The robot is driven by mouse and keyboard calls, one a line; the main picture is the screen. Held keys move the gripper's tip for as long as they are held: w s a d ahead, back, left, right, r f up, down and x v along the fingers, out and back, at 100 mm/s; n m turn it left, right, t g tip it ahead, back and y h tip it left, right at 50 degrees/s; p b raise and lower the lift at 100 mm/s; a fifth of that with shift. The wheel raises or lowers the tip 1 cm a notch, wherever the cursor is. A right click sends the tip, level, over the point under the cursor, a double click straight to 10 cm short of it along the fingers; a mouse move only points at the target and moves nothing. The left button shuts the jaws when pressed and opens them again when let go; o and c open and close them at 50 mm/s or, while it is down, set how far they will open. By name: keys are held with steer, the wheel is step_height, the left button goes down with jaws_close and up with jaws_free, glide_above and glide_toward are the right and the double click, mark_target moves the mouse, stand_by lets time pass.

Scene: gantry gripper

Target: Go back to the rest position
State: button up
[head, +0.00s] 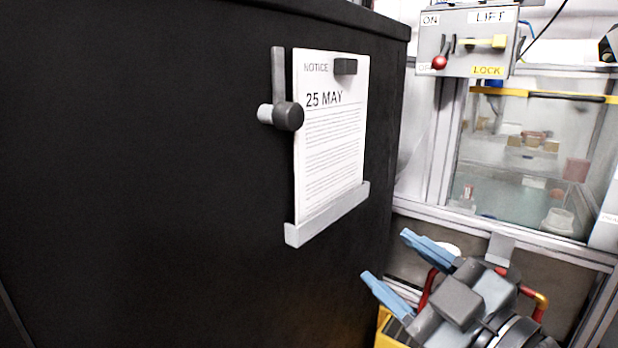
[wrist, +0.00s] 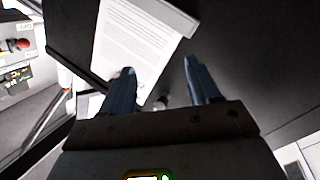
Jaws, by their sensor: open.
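My gripper (head: 390,270) is at the lower right of the head view, with its two blue fingers apart and nothing between them. In the wrist view the gripper (wrist: 160,84) points toward the dark panel, with the lower part of the notice sheet beyond its fingertips. The notice sheet (head: 332,140), reading "25 MAY", stands in a grey ledge (head: 330,214) on the dark cabinet side. The gripper appears apart from the sheet and ledge in the head view.
A dark cabinet (head: 150,170) fills the left. A grey lever with a dark knob (head: 288,116) is beside the sheet. At the right are a control box (head: 465,42) with a red knob and yellow handle, and a framed clear enclosure (head: 535,150) holding small items.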

steer(key=s+d+f+m+h, duration=0.3)
steer(key=s+f+m+h, duration=0.15)
steer(key=s+f, duration=0.35)
steer(key=s+d+f+m+h, duration=0.35)
steer(key=s+f+m, duration=0.25)
steer(key=s+f, duration=0.2)
steer(key=s+d+f+m+g+h, duration=0.1)
steer(key=s+d, duration=0.1)
steer(key=s, duration=0.8)
steer(key=s+d+f+m, duration=0.1)
steer(key=s+d+m, duration=0.1)
steer(key=s, duration=0.7)
step_height(320, 180, up, 27)
steer(key=p, duration=2.7)
steer(key=shift+s, duration=0.15)
